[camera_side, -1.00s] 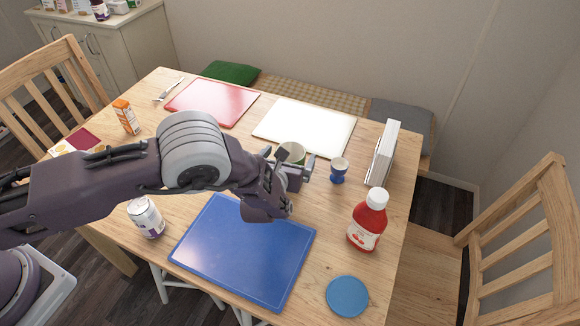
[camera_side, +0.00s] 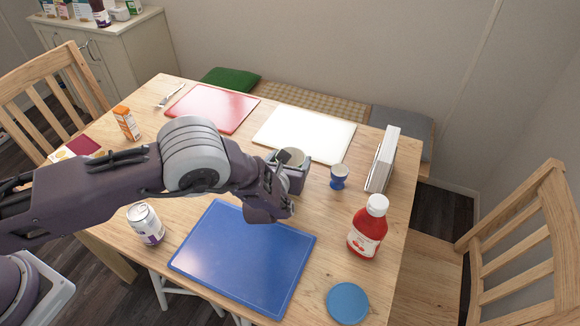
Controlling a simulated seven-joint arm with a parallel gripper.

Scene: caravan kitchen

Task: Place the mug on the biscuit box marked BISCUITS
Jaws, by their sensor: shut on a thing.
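A mug (camera_side: 292,156), pale inside, stands at the middle of the table, near the front edge of the white board. My gripper (camera_side: 290,170) is shut on it; the fingers and wrist hide most of its body. A low, flat box with a maroon and cream top (camera_side: 83,146) lies at the left edge of the table, partly hidden by my arm. It looks like the biscuit box, but its lettering cannot be read.
Blue (camera_side: 245,262), red (camera_side: 214,107) and white (camera_side: 305,133) boards lie flat. A can (camera_side: 145,224) and orange carton (camera_side: 126,123) stand left.

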